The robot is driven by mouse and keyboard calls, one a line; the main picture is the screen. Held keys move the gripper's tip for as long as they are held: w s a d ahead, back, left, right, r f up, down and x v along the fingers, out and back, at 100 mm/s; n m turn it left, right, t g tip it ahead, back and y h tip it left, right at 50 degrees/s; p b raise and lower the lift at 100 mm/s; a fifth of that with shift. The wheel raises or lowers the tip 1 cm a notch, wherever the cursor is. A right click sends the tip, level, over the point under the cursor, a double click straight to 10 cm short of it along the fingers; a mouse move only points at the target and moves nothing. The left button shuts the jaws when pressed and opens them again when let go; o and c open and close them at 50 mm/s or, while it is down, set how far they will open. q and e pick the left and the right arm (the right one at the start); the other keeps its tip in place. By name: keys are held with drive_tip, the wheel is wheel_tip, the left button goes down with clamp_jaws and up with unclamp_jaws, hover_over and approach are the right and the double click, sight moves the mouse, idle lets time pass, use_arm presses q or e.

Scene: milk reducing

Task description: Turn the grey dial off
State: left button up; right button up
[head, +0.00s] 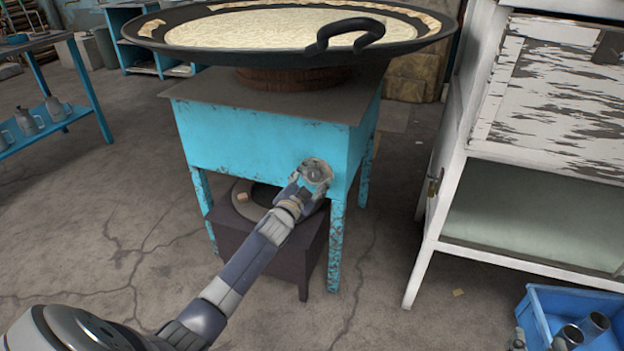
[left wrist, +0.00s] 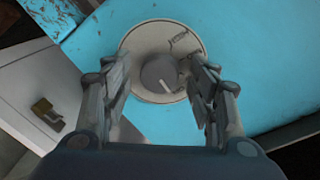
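The grey dial (left wrist: 160,74) sits at the middle of a pale round plate (left wrist: 138,42) on the blue stove front; a light mark shows on its lower right. In the head view the dial (head: 314,171) is on the front right of the blue stove (head: 260,140). My left gripper (left wrist: 164,84) is open, with one finger on each side of the dial. Gaps show between the fingers and the dial in the left wrist view. In the head view my left gripper (head: 303,180) is in front of the plate and partly covers it. My right gripper is not in view.
A wide black pan (head: 290,28) of pale liquid stands on top of the stove. A dark burner box (head: 265,243) is beneath it. A worn white cabinet (head: 540,140) stands right. A blue crate (head: 540,318) holds metal cups. Floor between stove and cabinet is mostly clear.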

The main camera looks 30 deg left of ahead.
use_arm(q)
drive_tip(key=s+d, duration=0.2)
drive_tip(key=s, duration=1)
drive_tip(key=shift+r, duration=0.25)
drive_tip(key=shift+w+d, duration=0.1)
